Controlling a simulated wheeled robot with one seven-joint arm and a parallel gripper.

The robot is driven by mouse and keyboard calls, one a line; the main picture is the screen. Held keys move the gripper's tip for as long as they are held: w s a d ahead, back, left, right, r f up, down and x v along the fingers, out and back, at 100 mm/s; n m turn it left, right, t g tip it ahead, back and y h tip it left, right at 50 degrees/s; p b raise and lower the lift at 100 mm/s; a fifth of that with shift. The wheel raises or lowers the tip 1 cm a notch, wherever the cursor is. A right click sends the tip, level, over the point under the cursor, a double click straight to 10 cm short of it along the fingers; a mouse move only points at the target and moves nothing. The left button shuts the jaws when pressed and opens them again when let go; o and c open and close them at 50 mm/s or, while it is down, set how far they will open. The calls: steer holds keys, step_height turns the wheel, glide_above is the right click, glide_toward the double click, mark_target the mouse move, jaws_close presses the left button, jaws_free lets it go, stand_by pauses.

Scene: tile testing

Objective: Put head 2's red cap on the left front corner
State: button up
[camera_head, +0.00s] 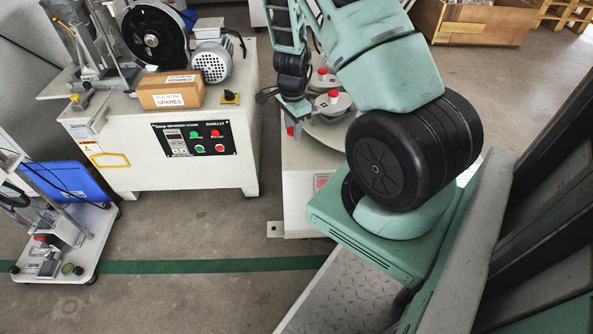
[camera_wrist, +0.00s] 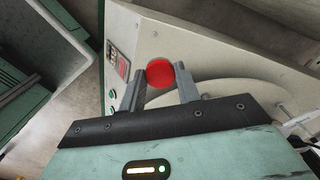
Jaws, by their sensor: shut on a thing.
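My gripper (camera_head: 293,127) is shut on a round red cap (camera_wrist: 160,73), which sits between the two fingertips in the wrist view. In the head view a bit of the held red cap (camera_head: 290,131) shows below the fingers, close to the left front part of the white machine's top (camera_head: 298,160). I cannot tell whether the cap touches that top. Two grey heads (camera_head: 331,107) on the machine carry red knobs on top. My arm hides much of the machine's right side.
A white cabinet (camera_head: 160,167) with a motor, wheel and a cardboard spares box (camera_head: 171,91) stands to the left. A blue bin (camera_head: 68,181) and a low trolley (camera_head: 75,240) are at far left. Floor shows between the cabinet and the machine.

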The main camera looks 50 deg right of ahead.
steer(key=m+b, duration=0.1)
steer(key=b, duration=0.2)
glide_above(297, 159)
step_height(297, 159, down, 6)
steer(key=shift+s, duration=0.15)
steer(key=shift+f+b, duration=1.25)
steer(key=shift+f, duration=1.3)
steer(key=shift+f, duration=0.1)
steer(key=o, duration=0.9)
